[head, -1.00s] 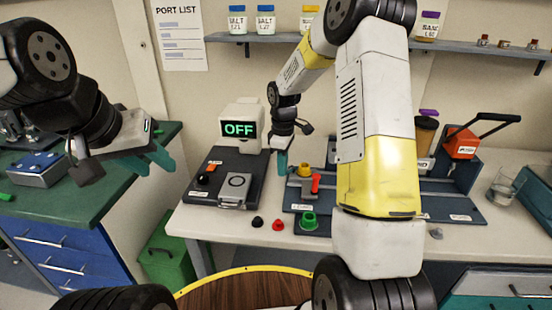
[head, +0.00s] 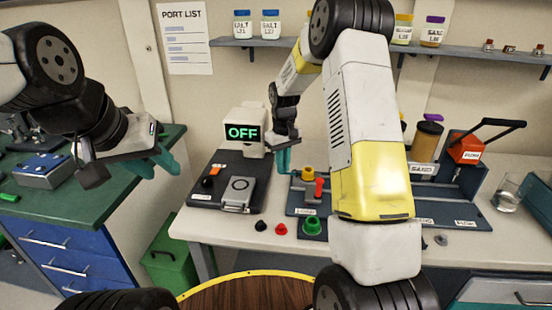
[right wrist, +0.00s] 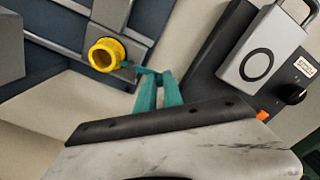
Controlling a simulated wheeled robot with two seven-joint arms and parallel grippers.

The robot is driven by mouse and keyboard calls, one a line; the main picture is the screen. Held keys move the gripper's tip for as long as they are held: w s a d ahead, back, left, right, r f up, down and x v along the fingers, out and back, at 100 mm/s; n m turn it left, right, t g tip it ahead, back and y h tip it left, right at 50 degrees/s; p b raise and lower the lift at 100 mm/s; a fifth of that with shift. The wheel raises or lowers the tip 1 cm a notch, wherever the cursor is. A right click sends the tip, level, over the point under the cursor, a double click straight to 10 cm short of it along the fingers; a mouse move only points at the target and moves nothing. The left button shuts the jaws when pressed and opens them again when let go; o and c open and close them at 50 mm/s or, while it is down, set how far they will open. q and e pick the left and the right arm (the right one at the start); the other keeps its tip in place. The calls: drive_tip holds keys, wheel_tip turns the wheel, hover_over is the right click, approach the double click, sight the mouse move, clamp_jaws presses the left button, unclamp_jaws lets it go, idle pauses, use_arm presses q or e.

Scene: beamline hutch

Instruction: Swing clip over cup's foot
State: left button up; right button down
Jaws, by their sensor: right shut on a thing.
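A yellow cup (head: 308,173) stands on the dark blue plate (head: 297,208) on the bench. It also shows in the right wrist view (right wrist: 105,55), seen from above. My right gripper (head: 284,163) is just left of the cup, its teal fingers pointing down. In the right wrist view, the fingers (right wrist: 158,90) are closed on a thin teal clip (right wrist: 139,69), which reaches to the cup's lower edge. I cannot tell whether the clip lies over the foot. My left gripper (head: 164,162) is empty and open, away from the bench.
A red lever (head: 319,188) and a green cup (head: 312,227) are near the yellow cup. A box reading OFF (head: 243,132) stands behind on the left. Small black (head: 260,225) and red (head: 281,229) pieces lie at the bench front. A beaker (head: 508,193) stands right.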

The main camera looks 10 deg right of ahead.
drive_tip(key=shift+w, duration=0.1)
idle(0.4)
drive_tip(key=c, duration=1.5)
unclamp_jaws()
wheel_tip(320, 180, up, 8)
drive_tip(key=shift+f, duration=0.2)
drive_tip(key=shift+r, duration=0.1)
